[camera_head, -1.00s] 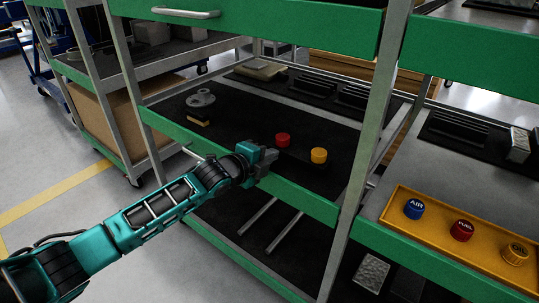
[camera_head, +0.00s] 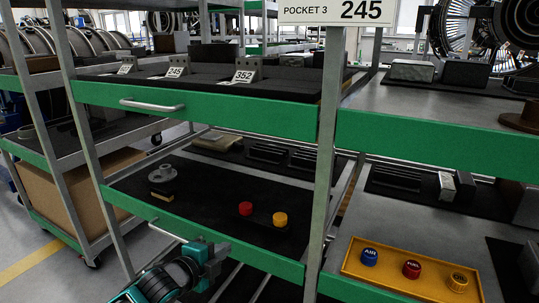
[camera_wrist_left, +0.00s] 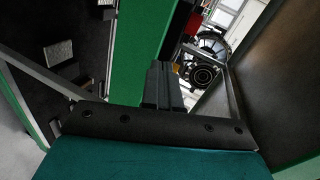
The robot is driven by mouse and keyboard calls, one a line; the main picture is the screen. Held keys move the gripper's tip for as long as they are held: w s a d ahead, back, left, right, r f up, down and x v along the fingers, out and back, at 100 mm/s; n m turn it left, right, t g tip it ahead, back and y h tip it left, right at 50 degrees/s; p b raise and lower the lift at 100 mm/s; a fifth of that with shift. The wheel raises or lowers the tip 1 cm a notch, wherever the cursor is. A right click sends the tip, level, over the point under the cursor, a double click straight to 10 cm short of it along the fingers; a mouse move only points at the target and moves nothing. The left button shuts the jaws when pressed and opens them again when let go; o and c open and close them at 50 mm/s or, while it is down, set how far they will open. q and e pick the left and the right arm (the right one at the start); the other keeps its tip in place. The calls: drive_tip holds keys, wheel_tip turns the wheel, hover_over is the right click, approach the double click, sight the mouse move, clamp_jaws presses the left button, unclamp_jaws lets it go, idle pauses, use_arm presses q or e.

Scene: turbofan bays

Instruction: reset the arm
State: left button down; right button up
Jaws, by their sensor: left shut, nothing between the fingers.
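My left arm comes in from the bottom of the head view, teal and black. Its gripper (camera_head: 212,262) is low in front of the green front edge of the lower drawer, to the right of that drawer's handle. In the left wrist view the gripper's dark fingers (camera_wrist_left: 162,85) are together with nothing between them, beside a green rail (camera_wrist_left: 138,60). My right gripper is in neither view.
The lower drawer (camera_head: 140,207) holds a red cap (camera_head: 245,208), a yellow cap (camera_head: 280,219) and a grey flanged part (camera_head: 162,173). The yellow tray (camera_head: 405,288) at right holds AIR, FUEL and OIL caps. The upper drawer (camera_head: 200,107) overhangs. Grey posts (camera_head: 322,170) stand close by.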

use_arm(q)
drive_tip(key=s+d+f+n+g, duration=0.1)
drive_tip(key=s+d+f+n, duration=0.2)
drive_tip(key=s, duration=0.4)
drive_tip(key=s+d+f+n, duration=0.1)
drive_tip(key=s+f+n, duration=0.2)
drive_tip(key=s+n, duration=0.3)
drive_tip(key=s+a+f+n+g+y, duration=0.1)
drive_tip(key=s+a+n, duration=0.1)
drive_tip(key=s+n, duration=0.3)
drive_tip(key=s+a+f+n+y, duration=0.1)
drive_tip(key=s+f+n+y, duration=0.1)
drive_tip(key=s+n, duration=0.35)
drive_tip(key=s+a+r+y+p, duration=0.1)
drive_tip(key=s+a+r+p, duration=0.2)
drive_tip(key=r+p, duration=0.5)
drive_tip(key=s+m+p, duration=0.1)
drive_tip(key=p, duration=0.3)
drive_tip(key=shift+a, duration=0.35)
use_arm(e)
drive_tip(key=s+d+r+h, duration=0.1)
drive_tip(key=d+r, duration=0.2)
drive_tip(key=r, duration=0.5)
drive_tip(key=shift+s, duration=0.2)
